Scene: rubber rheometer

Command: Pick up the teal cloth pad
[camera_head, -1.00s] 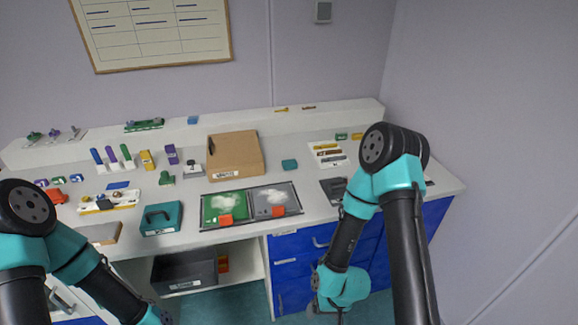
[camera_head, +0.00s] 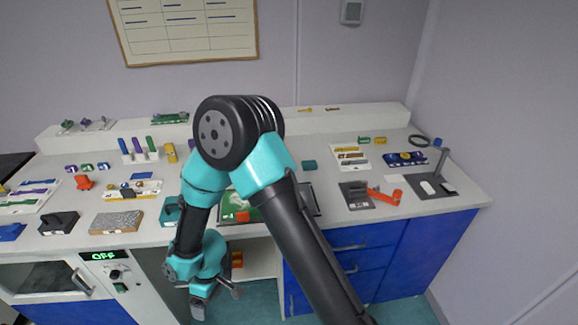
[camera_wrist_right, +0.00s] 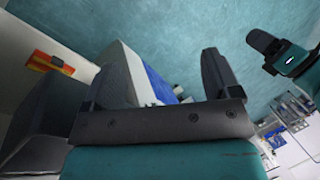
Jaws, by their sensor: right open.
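The small teal pad (camera_head: 309,165) lies flat on the white bench, right of centre in the head view, behind the two-part tray and just right of my right arm. My right gripper (camera_head: 215,298) hangs low in front of the bench, well below and left of the pad, with nothing in it. In the right wrist view its two dark fingers (camera_wrist_right: 160,78) are spread, with the floor and a blue panel beyond them. The pad is not seen in that view.
Right of the pad are a sample tray (camera_head: 350,158), a dark plate with an orange lever (camera_head: 385,195) and a stand (camera_head: 438,175).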

